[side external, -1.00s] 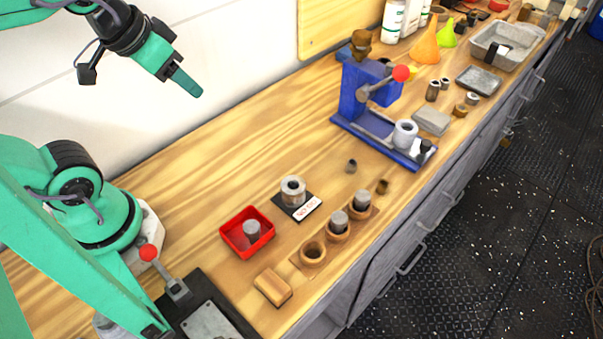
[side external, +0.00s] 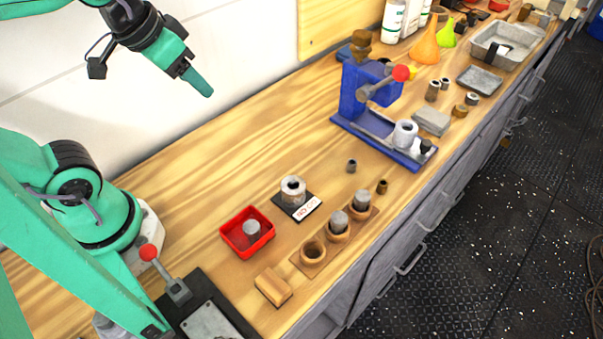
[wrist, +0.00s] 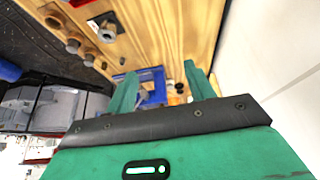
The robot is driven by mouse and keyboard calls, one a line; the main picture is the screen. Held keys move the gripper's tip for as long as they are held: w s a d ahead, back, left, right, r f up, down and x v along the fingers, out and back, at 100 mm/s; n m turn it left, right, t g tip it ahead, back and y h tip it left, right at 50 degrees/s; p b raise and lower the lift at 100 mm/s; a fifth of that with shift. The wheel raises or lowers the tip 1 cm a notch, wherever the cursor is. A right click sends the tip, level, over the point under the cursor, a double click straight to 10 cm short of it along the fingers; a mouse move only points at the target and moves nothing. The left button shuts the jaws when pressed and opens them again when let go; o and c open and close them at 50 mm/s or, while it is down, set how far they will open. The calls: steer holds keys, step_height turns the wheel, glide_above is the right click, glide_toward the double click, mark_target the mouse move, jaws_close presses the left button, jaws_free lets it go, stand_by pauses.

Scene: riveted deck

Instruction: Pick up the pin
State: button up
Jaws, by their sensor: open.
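A grey cylindrical pin (side external: 252,230) stands upright in a small red tray (side external: 233,244) on the wooden bench. Two similar grey pins (side external: 338,221) (side external: 361,199) stand in round sockets of a wooden holder (side external: 298,262); its nearest socket (side external: 313,251) looks empty. My gripper (side external: 205,90) is high above the bench at the upper left, well apart from all pins. In the wrist view my gripper (wrist: 160,70) shows two separated green fingers with nothing between them. A red tray edge (wrist: 80,2) shows at the top there; its pin is out of frame.
A metal bushing (side external: 293,188) stands on a black labelled plate beside the tray. A blue press (side external: 362,95) with a red knob stands further back. A wooden block (side external: 272,288) and a red-knobbed lever (side external: 150,253) are near the front. The bench left of the press is clear.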

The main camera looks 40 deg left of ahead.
steer(key=w+d+f+g, duration=0.1)
steer(key=w+d+g, duration=0.1)
steer(key=w+d, duration=0.35)
steer(key=m+g, duration=0.3)
glide_toward(339, 217)
steer(key=shift+w+a+f, duration=0.1)
steer(key=shift+w+a, duration=0.05)
steer(key=shift+d+f, duration=0.3)
steer(key=shift+d, duration=0.05)
steer(key=shift+f, duration=0.1)
steer(key=shift+f, duration=1.2)
steer(key=shift+f, duration=0.1)
steer(key=shift+f, duration=2.5)
